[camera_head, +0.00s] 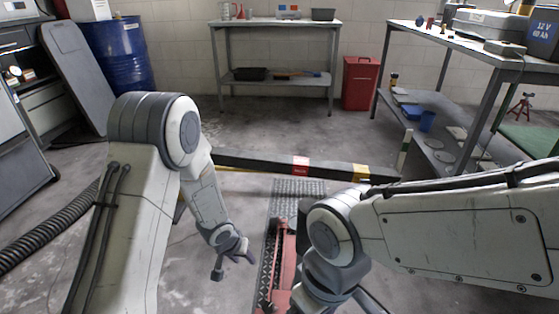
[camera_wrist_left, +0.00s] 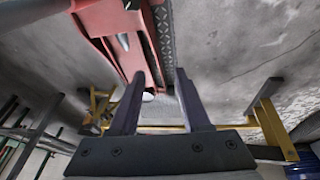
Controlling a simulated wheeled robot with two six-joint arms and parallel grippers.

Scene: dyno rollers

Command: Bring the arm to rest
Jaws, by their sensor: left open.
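My left arm (camera_head: 207,200) reaches down from the left in the head view. My left gripper (camera_head: 235,267) hangs over the concrete floor, left of a red floor machine (camera_head: 283,262). In the left wrist view my left gripper (camera_wrist_left: 160,75) has its two dark fingers well apart with nothing between them. The red machine (camera_wrist_left: 108,20) shows past the fingertips there. My right arm (camera_head: 460,230) comes in from the right, bent down at its wrist joint (camera_head: 335,238). Its gripper is cut off by the bottom edge of the head view.
A dark beam (camera_head: 260,162) with red and yellow bands crosses behind a ridged plate (camera_head: 298,187). A blue drum (camera_head: 118,55), workbench (camera_head: 275,22), red bin (camera_head: 359,84) and right-hand bench (camera_head: 470,42) stand farther back. A black hose (camera_head: 45,228) lies left. Open floor lies before the workbench.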

